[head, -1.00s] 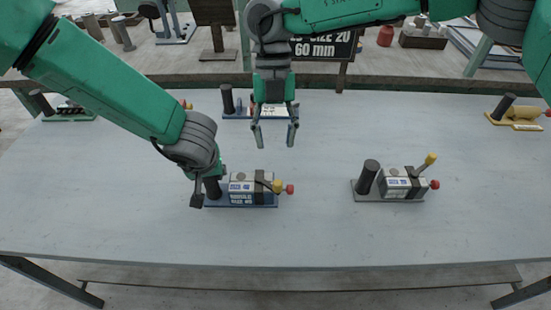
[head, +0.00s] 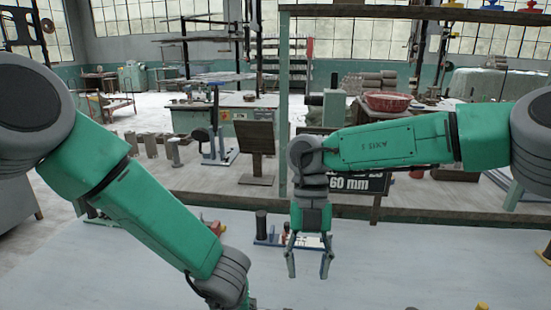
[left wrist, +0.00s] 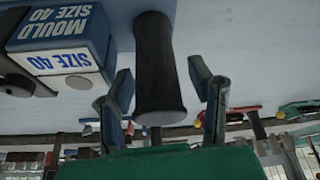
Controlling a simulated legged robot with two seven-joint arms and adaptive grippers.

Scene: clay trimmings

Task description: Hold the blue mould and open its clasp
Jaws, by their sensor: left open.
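The blue mould (left wrist: 65,38) shows in the left wrist view at upper left, with white labels reading "MOULD SIZE 40". A dark band crosses its left part; its clasp cannot be made out. A black upright post (left wrist: 158,65) stands beside it. My left gripper (left wrist: 160,85) is open, its fingers on either side of the post with gaps visible. In the head view the left gripper is cut off at the bottom edge, and this mould is out of view. My right gripper (head: 309,270) is open and empty, pointing down over the table.
Another mould's black post (head: 261,226) and blue base stand behind my right gripper. A yellow knob (head: 481,306) peeks in at the bottom right. A black "60 mm" sign (head: 350,184) stands at the table's back. The pale tabletop (head: 390,255) is mostly clear.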

